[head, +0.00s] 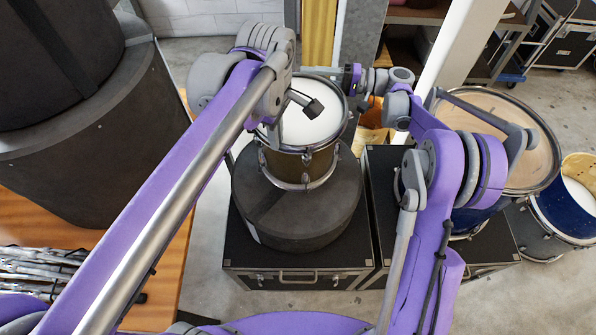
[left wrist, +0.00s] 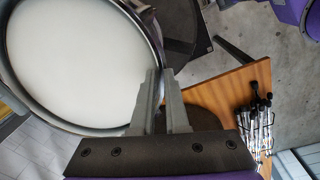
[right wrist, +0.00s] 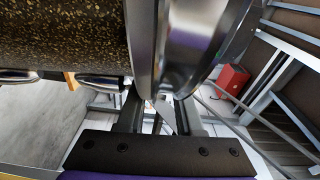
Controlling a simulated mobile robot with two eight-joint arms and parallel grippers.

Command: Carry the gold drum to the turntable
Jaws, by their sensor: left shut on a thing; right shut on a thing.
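The gold drum (head: 298,164), with a white head and chrome rims, is upright at the centre of the head view, over a round dark case. I cannot tell whether it touches the case. My right gripper (right wrist: 160,108) is shut on the rim at the far side. The drum's speckled gold shell also shows in the right wrist view (right wrist: 60,35). A dark round patch (left wrist: 208,118) lies on the wooden bench; I cannot tell whether it is the turntable.
The round case (head: 295,225) stands on a black flight case (head: 300,277). Large dark round cases (head: 100,150) rise at left. Blue drums (head: 575,205) are at right. Grey floor shows between bench and flight case.

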